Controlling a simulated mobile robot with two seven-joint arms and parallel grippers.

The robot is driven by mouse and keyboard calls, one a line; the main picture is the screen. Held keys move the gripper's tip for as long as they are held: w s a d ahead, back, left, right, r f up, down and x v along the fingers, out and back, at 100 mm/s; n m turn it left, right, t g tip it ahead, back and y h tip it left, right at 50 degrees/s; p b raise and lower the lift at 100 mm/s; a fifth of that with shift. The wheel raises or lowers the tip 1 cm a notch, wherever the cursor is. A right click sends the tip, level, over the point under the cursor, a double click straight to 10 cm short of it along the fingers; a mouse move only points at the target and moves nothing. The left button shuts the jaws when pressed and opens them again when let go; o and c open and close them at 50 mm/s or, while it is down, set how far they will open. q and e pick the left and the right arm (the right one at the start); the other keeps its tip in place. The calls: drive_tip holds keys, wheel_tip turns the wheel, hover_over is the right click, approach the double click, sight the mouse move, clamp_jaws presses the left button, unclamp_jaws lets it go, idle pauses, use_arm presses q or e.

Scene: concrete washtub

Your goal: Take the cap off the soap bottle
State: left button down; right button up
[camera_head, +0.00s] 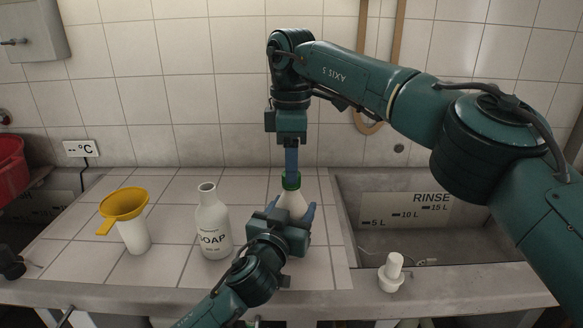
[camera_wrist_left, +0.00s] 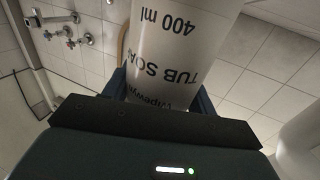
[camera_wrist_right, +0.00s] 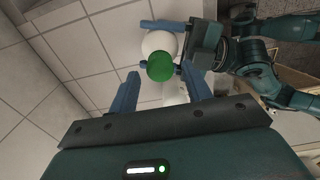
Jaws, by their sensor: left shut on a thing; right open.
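The soap bottle (camera_head: 294,202) is white with a green cap (camera_head: 291,181) on its top. It stands upright on the tiled counter. My left gripper (camera_head: 292,213) is shut around its body; in the left wrist view the bottle (camera_wrist_left: 180,45) reads "TUB SOAP" and "400 ml" between the fingers. My right gripper (camera_head: 291,165) points straight down just over the cap. In the right wrist view its fingers are open and apart, with the green cap (camera_wrist_right: 160,67) between and beyond them. I cannot tell whether the fingertips reach the cap's sides.
A second white bottle (camera_head: 212,225), marked SOAP with an open neck, stands left of my left gripper. Further left, a yellow funnel (camera_head: 124,203) sits on a white bottle (camera_head: 134,237). A white stopper-like piece (camera_head: 392,272) stands on the front ledge by the RINSE basin (camera_head: 400,242).

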drive_tip(key=shift+f, duration=1.05)
